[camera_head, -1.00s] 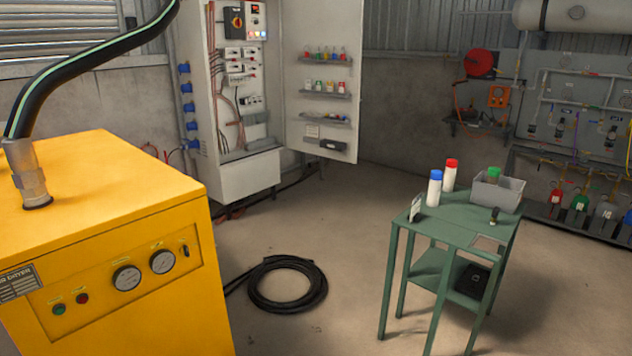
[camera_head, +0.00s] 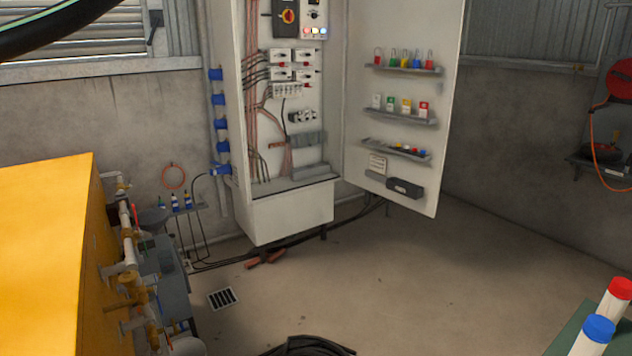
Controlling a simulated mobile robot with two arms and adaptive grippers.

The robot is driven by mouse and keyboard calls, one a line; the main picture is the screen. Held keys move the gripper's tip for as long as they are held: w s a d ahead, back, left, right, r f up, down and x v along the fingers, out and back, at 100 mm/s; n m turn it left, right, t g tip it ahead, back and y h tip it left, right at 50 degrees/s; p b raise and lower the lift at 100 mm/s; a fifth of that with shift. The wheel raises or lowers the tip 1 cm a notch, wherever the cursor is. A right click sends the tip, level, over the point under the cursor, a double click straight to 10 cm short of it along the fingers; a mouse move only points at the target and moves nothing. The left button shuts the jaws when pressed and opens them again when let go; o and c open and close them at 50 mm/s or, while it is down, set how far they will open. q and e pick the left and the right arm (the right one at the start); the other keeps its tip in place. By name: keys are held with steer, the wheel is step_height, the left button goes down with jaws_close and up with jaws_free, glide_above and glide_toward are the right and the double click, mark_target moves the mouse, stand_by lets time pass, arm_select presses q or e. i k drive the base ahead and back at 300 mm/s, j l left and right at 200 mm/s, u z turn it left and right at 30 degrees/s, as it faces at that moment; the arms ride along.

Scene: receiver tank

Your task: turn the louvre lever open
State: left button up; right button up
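A louvre (camera_head: 75,38) with pale horizontal slats is set in the wall at the top left. A dark lever (camera_head: 155,26) stands on the frame at its right side, its handle roughly upright with a bend at the lower end. The black hose covers part of the louvre's upper left. Neither of my grippers shows in the head view, so nothing of mine is seen touching the lever.
The yellow dryer cabinet (camera_head: 40,250) fills the lower left, with brass-and-grey pipework (camera_head: 128,270) on its side. An open electrical cabinet (camera_head: 290,210) stands at centre. A hose coil (camera_head: 305,347) and green table (camera_head: 570,335) edge the bottom. The middle floor is clear.

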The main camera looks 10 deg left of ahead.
mark_target(157, 18)
steer(key=i+j+u, duration=0.15)
steer(key=i, duration=0.85)
steer(key=i+l+u, duration=0.15)
steer(key=i, duration=0.8)
steer(key=i+l+u, duration=0.15)
steer(key=i, duration=0.85)
